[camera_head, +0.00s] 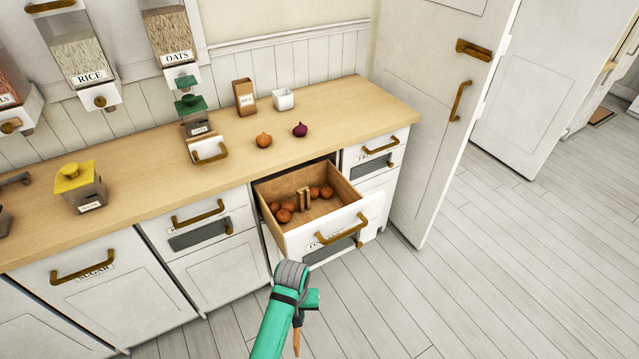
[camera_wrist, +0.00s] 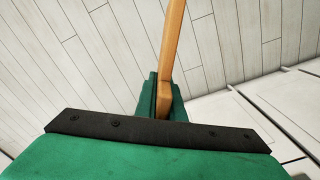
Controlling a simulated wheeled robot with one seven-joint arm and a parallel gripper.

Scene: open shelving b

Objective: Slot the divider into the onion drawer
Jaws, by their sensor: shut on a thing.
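The onion drawer (camera_head: 318,233) is pulled open below the counter, with several brown onions (camera_head: 286,211) inside. A small upright wooden piece (camera_head: 305,199) stands in the middle of it, with onions on either side. My gripper (camera_wrist: 163,98) is shut on a thin wooden strip, which looks like the divider (camera_wrist: 172,42). In the head view, my gripper (camera_head: 299,316) is in front of and below the drawer, apart from it. The divider (camera_head: 296,343) points down toward the floor there, and much of it is hidden behind my gripper.
A brown onion (camera_head: 264,140) and a purple onion (camera_head: 300,130) sit on the wooden counter (camera_head: 345,117). A small box (camera_head: 244,97) and a white cup (camera_head: 283,99) stand behind. An open door (camera_head: 425,110) is on the right. The floor (camera_head: 470,280) ahead is clear.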

